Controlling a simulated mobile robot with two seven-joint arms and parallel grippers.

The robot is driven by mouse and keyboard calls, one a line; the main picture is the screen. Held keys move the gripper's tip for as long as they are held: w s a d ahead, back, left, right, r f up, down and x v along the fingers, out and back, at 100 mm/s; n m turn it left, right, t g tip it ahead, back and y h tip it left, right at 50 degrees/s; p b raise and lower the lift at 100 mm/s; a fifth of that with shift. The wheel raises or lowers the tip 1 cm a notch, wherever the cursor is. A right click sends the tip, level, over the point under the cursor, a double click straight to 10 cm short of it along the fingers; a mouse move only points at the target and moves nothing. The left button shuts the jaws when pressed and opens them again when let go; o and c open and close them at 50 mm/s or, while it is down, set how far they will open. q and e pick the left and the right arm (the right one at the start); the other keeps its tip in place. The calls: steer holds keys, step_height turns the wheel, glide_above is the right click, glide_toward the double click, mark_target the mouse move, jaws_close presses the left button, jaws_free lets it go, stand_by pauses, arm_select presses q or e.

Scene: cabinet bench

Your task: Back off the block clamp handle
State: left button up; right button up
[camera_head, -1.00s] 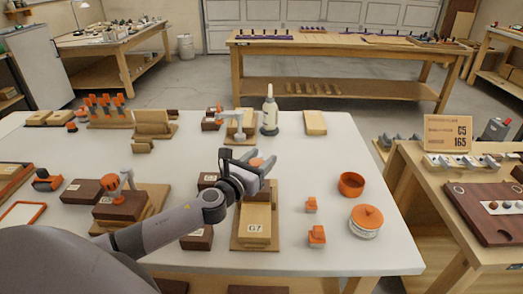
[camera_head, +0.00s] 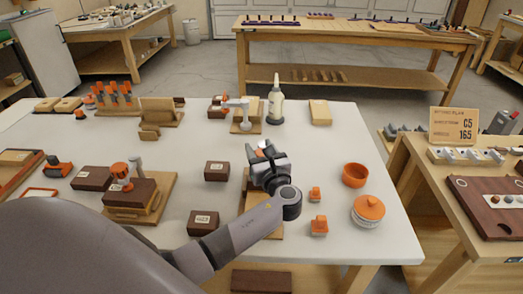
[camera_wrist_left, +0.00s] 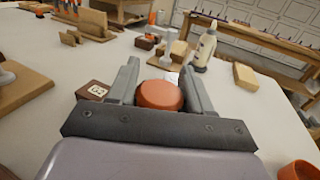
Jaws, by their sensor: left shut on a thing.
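My left gripper (camera_head: 264,156) reaches over the middle of the white table, its fingers on either side of a round orange handle (camera_wrist_left: 159,95). In the wrist view the handle sits between the two grey fingers, which are shut on it. The wooden base (camera_head: 250,201) under my gripper is mostly hidden by the gripper and forearm, as is whatever the handle is fixed to. Another clamp with an orange handle (camera_head: 120,170) stands at the left, beside a brown block (camera_head: 133,195) on a wooden board. My right gripper is not in view.
Brown labelled blocks (camera_head: 216,171) lie left of my gripper. Small orange pieces (camera_head: 319,226), an orange bowl (camera_head: 355,175) and an orange-lidded jar (camera_head: 368,211) stand at the right. A bottle (camera_head: 275,102) and a grey-armed wooden stand (camera_head: 245,118) are behind.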

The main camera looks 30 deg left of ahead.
arm_select(q)
steer(key=shift+s+a+n+g+y+b, duration=0.15)
steer(key=shift+n+g+y+b, duration=0.15)
steer(key=shift+n+g+y, duration=0.8)
steer(key=shift+g, duration=0.4)
steer(key=o, duration=1)
steer(key=v, duration=0.7)
steer(key=shift+s+r+b, duration=0.1)
steer(key=shift+b, duration=0.25)
